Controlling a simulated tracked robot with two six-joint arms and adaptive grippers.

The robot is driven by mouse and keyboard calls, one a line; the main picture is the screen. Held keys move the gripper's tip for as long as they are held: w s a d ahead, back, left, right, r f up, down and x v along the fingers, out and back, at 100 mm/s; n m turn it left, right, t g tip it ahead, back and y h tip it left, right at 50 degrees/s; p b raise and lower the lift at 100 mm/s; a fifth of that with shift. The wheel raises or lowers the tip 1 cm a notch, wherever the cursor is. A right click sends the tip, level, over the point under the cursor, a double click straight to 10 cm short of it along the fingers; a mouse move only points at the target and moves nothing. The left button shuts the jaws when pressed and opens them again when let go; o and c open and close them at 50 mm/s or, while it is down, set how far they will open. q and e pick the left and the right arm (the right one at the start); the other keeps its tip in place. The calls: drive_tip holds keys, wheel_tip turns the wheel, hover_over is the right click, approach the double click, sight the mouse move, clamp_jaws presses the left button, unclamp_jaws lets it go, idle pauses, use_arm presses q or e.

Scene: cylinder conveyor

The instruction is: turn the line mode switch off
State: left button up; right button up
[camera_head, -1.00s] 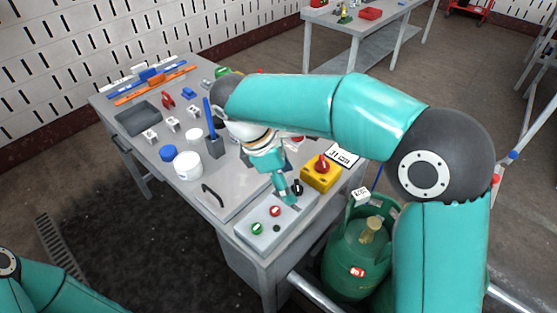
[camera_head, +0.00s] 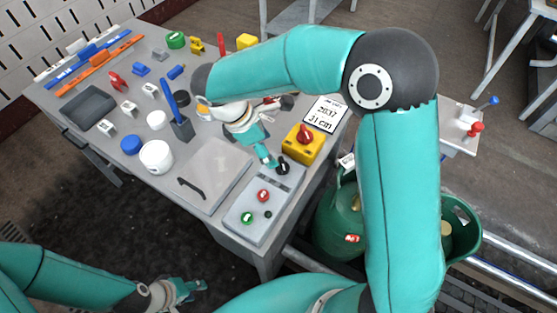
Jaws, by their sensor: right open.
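A grey control panel (camera_head: 245,221) lies on the table's front right corner. It carries a black knob (camera_head: 282,167) at its far end, which looks like the line mode switch, a red button (camera_head: 263,195) and a green button (camera_head: 247,218). My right gripper (camera_head: 271,163) points down just left of the black knob, open, with its tips close to it; I cannot tell whether they touch. The knob's exact setting is too small to read. My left gripper (camera_head: 196,289) is low in front of the table, away from everything, its fingers too small to judge.
A yellow box with a red rotary knob (camera_head: 304,140) stands right behind the panel. A grey plate with a black handle (camera_head: 208,177) lies left of it. Green gas cylinders (camera_head: 340,213) stand beside the table.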

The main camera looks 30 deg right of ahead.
sight(281, 164)
drive_tip(key=x, duration=0.8)
drive_tip(key=shift+s, duration=0.1)
